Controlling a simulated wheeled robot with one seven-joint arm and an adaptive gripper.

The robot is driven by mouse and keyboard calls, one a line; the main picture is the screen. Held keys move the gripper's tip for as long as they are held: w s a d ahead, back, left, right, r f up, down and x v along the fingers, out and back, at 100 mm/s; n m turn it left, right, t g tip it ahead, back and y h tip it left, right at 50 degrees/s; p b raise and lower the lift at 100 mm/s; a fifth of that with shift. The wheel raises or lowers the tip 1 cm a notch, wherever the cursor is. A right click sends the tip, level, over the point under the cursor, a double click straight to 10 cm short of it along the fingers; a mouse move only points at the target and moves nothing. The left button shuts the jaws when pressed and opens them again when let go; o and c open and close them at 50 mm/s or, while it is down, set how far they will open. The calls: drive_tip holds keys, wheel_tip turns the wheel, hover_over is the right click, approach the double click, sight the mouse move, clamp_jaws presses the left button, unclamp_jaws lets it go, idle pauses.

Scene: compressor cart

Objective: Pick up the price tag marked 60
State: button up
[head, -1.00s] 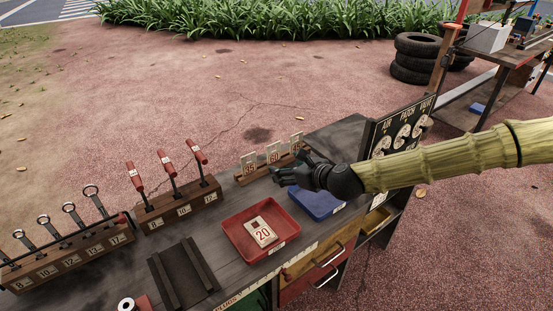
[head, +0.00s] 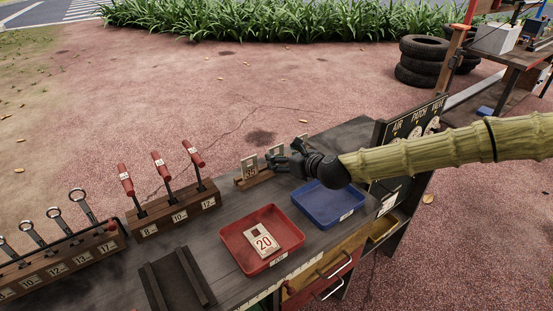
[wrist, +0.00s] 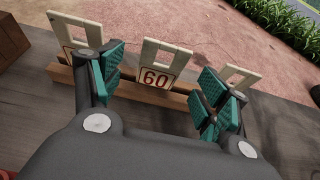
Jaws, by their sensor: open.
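The price tag marked 60 (wrist: 156,77) stands upright in a slot of the wooden rack (wrist: 128,90), between two other tags. In the wrist view it shows between the fingers of my gripper (wrist: 163,95), a little beyond the fingertips. My gripper is open and empty, with teal finger pads. In the head view my gripper (head: 284,162) is at the rack and hides most of the 60 tag. The tag marked 35 (head: 250,167) stands at the left end of the rack. The third tag (wrist: 240,77) is partly behind the right finger.
A red tray (head: 236,245) holds a tag marked 20 (head: 263,242). A blue tray (head: 325,203) sits below my gripper and looks empty. A block with red-handled tools (head: 180,212) stands left of the rack. An upright board (head: 408,125) edges the table's right end.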

sight(276, 155)
drive_tip(key=shift+f+x, duration=0.1)
drive_tip(key=shift+x, duration=1.1)
drive_tip(key=shift+f+x, duration=0.15)
drive_tip(key=shift+x, duration=1.1)
drive_tip(key=shift+s+d, duration=0.1)
drive_tip(key=shift+d, duration=0.05)
drive_tip(key=c, duration=0.9)
